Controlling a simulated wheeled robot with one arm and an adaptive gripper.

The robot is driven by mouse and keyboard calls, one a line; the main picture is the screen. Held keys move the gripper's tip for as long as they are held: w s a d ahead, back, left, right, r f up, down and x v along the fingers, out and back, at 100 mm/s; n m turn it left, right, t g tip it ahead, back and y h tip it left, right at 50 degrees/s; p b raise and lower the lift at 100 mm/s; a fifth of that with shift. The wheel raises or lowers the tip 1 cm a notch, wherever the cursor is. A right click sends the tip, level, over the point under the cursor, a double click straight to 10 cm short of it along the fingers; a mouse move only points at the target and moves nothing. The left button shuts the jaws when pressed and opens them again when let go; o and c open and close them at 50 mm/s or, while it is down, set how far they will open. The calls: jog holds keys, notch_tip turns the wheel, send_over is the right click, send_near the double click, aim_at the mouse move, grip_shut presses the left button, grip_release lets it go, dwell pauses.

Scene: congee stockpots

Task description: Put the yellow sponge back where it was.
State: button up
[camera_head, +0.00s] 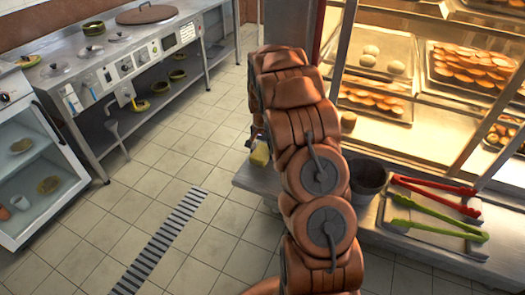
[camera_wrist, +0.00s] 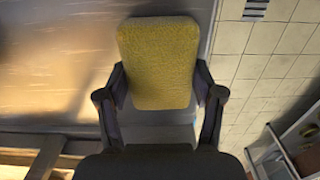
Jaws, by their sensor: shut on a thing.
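The yellow sponge (camera_wrist: 158,62) shows large in the wrist view, between the two fingers of my gripper (camera_wrist: 160,92). The fingers are shut on its sides. In the head view, a small part of the sponge (camera_head: 260,154) shows left of my arm, over or near the left end of the metal counter (camera_head: 245,180). In the wrist view, the grey counter surface lies behind and left of the sponge. I cannot tell whether the sponge touches the counter. My arm hides most of my gripper in the head view.
A dark pot (camera_head: 368,180) stands on the counter right of my arm. A lit pastry case (camera_head: 410,75) rises behind. The tiled floor (camera_head: 215,150) is clear left of the counter, with a drain grate (camera_head: 160,242).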

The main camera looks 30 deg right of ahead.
aim_at(262, 150)
jog(key=o, duration=1)
notch_tip(262, 150, up, 11)
jog(key=s+a+r+n, duration=0.3)
jog(key=s+a+r, duration=0.3)
jog(key=s+a, duration=0.3)
jog(key=s+a+n+g, duration=0.1)
jog(key=s+a+n, duration=0.2)
jog(key=s, duration=0.7)
jog(key=s+a+r+n+g, duration=0.1)
jog(key=s+a+n, duration=0.2)
jog(key=s+a, duration=0.4)
jog(key=s+a+n, duration=0.2)
jog(key=s+a, duration=0.3)
jog(key=s, duration=0.8)
jog(key=shift+s+a+r+n+g, duration=0.2)
jog(key=shift+a+r+n+g, duration=0.1)
jog(key=shift+r+n+g, duration=0.1)
